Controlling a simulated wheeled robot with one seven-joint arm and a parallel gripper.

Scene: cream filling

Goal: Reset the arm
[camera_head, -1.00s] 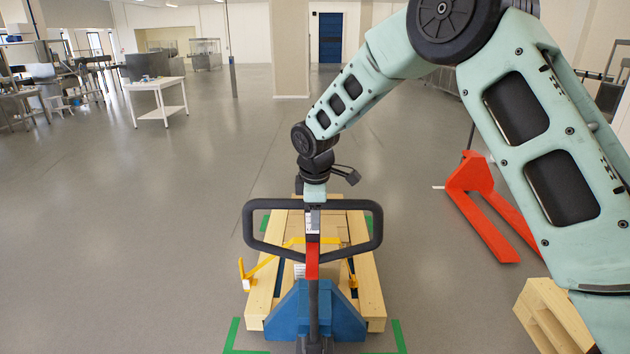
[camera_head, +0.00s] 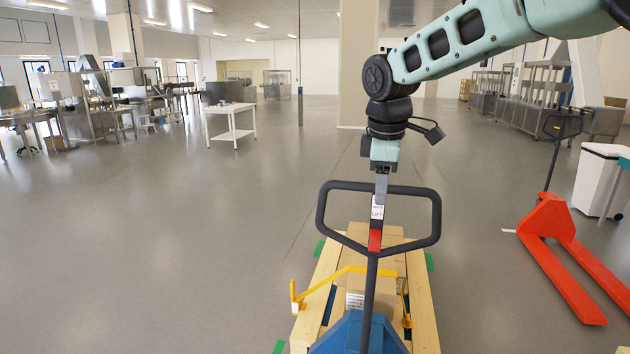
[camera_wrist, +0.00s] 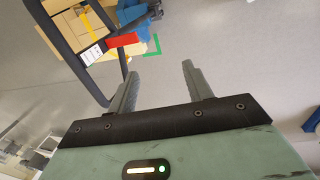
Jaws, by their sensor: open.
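My arm reaches in from the upper right in the head view, bent down at the wrist. My gripper (camera_head: 381,180) hangs in front of the black handle (camera_head: 433,222) of a blue pallet jack. In the wrist view my gripper (camera_wrist: 160,88) shows two grey fingers spread apart with only floor between them. The handle also shows there (camera_wrist: 65,48), just left of the fingers. I cannot tell whether a finger touches it. The head view shows the handle's label and red part below the gripper.
The blue jack (camera_head: 350,335) stands by a wooden pallet (camera_head: 424,310) with a cardboard box and a yellow frame (camera_head: 320,284). A red pallet jack (camera_head: 548,222) stands at right. A white table (camera_head: 231,108) is farther back. The floor at left is clear.

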